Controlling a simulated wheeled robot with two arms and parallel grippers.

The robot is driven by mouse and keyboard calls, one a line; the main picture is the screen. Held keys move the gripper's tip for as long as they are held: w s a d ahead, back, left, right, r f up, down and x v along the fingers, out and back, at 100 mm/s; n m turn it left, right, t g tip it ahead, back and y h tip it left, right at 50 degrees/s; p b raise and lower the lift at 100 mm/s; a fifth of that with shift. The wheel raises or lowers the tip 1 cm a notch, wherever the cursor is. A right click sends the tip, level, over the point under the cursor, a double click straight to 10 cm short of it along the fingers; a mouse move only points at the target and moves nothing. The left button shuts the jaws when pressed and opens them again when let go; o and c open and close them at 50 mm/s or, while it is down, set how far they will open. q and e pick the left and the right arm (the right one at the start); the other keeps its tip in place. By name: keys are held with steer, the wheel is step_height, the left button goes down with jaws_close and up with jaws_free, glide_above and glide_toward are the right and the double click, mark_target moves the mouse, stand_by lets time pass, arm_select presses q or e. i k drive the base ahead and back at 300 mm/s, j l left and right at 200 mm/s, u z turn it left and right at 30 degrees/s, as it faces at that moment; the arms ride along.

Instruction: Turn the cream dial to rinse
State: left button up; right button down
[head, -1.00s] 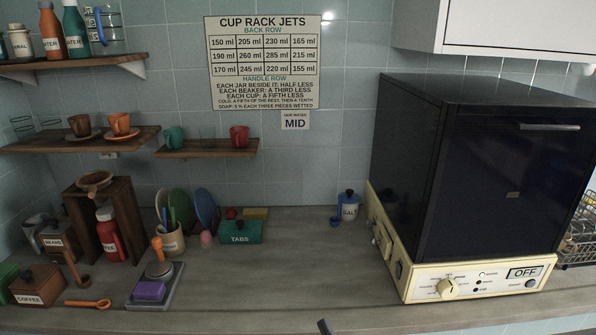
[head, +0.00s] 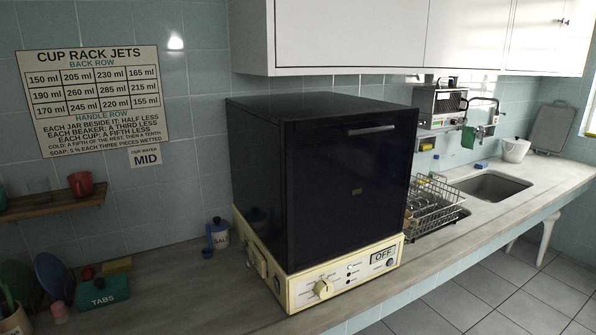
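The cream dial (head: 322,289) sits on the cream front panel (head: 347,277) at the base of a dark dishwasher (head: 350,190). Small labels surround the dial, too small to read, so I cannot tell its setting. To the right of the dial are a few small indicator lights, a display (head: 383,256) reading OFF and a dark round knob (head: 390,263). The dishwasher's dark door is shut, with a grey bar handle (head: 371,130) near its top. Neither of my grippers shows in the head view.
A blue SALT jar (head: 218,233) stands left of the dishwasher. A green TABS box (head: 102,291) is at the lower left. A wire dish rack (head: 432,207) and a sink (head: 488,186) lie to the right. White cabinets (head: 375,35) hang above.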

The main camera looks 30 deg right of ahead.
mark_target(323, 289)
steer(key=z, duration=0.95)
steer(key=i, duration=0.45)
